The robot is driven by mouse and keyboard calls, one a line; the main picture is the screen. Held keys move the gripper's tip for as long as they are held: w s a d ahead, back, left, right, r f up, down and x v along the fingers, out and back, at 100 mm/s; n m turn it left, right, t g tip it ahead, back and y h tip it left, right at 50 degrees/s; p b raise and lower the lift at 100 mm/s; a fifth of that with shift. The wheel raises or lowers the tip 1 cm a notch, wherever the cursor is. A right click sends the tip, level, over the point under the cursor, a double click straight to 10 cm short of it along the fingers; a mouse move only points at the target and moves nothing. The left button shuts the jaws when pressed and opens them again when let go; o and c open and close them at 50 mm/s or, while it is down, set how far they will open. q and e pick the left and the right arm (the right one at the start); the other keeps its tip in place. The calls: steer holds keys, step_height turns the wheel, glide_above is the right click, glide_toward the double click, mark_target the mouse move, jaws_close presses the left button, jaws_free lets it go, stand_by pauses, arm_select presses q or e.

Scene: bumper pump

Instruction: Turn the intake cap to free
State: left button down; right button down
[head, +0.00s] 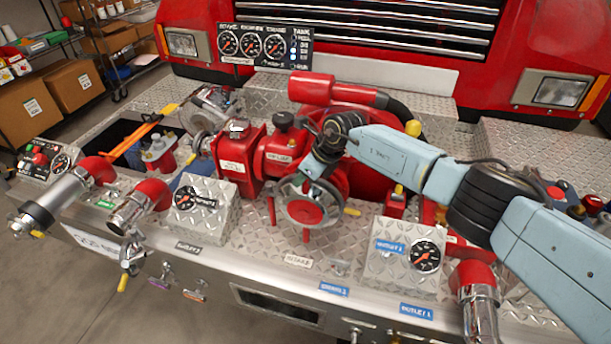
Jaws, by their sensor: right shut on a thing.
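The intake cap (304,212) is a round cap with a silver rim and a red middle. It faces forward on the red pump in the middle of the bumper, above a small label that seems to read "INTAKE". My right gripper (314,182) comes in from the right and is shut on the cap at its upper edge. The wrist hides part of the cap's top and of the pump behind it. My left gripper is not in view.
Gauge boxes stand left (199,212) and right (403,252) of the cap. Chrome and red outlets (137,207) stick out at the left, another (480,300) at the right. A black hose (402,112) curves behind my right arm. A gauge panel (262,45) stands behind the pump.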

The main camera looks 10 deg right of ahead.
steer(key=c, duration=1.3)
jaws_free()
steer(key=shift+w+a, duration=0.1)
steer(key=shift+a, duration=0.05)
steer(key=shift+d+r, duration=0.3)
steer(key=shift+r, duration=0.15)
steer(key=v, duration=1.2)
steer(key=shift+s+r+b, duration=0.15)
steer(key=shift+s+b, duration=0.05)
steer(key=shift+b, duration=0.25)
